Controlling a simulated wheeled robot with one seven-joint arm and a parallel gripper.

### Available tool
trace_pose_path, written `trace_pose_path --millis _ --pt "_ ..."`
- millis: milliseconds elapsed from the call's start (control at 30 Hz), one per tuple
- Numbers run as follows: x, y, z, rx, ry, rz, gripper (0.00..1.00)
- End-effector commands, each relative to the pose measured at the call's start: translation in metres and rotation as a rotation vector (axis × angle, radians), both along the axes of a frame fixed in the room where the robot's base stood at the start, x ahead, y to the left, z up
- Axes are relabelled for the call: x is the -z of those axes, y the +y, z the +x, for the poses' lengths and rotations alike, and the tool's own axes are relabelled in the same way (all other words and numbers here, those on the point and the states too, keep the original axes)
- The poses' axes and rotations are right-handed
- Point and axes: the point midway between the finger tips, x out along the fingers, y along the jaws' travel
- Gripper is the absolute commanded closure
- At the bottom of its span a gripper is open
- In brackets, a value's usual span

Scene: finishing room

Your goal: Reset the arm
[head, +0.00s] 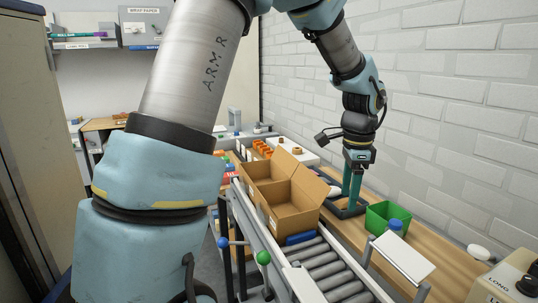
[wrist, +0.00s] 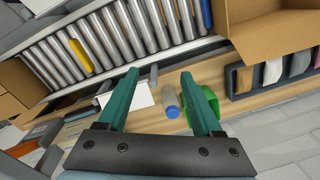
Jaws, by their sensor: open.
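My gripper (head: 350,200) hangs at the end of my raised arm, pointing down over the wooden bench beside the white brick wall. Its two green fingers also show in the wrist view (wrist: 158,73), spread apart with nothing between them. In the head view the fingers stand in front of a dark divided tray (head: 349,212); I cannot tell how far above it they are. A green bin (head: 376,220) is to their right. A bottle with a blue cap (head: 396,225) shows at the bin and also appears beyond the fingers in the wrist view (wrist: 170,104).
Open cardboard boxes (head: 291,213) stand on the roller conveyor (head: 325,268), left of my gripper. A white tilted panel (head: 403,257) and a control box (head: 508,284) are at the right. A tall cabinet (head: 38,120) stands left.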

Motion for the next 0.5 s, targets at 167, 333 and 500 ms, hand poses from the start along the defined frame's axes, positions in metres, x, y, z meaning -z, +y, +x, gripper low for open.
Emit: trace_pose_path --millis 167,333,500 --pt "0.013 0.134 0.014 -0.593 -0.016 -0.046 0.33" --pt "0.026 0.237 -0.009 -1.133 -0.033 -0.106 0.33" --pt "0.035 0.291 -0.038 -1.483 -0.044 -0.154 0.33"
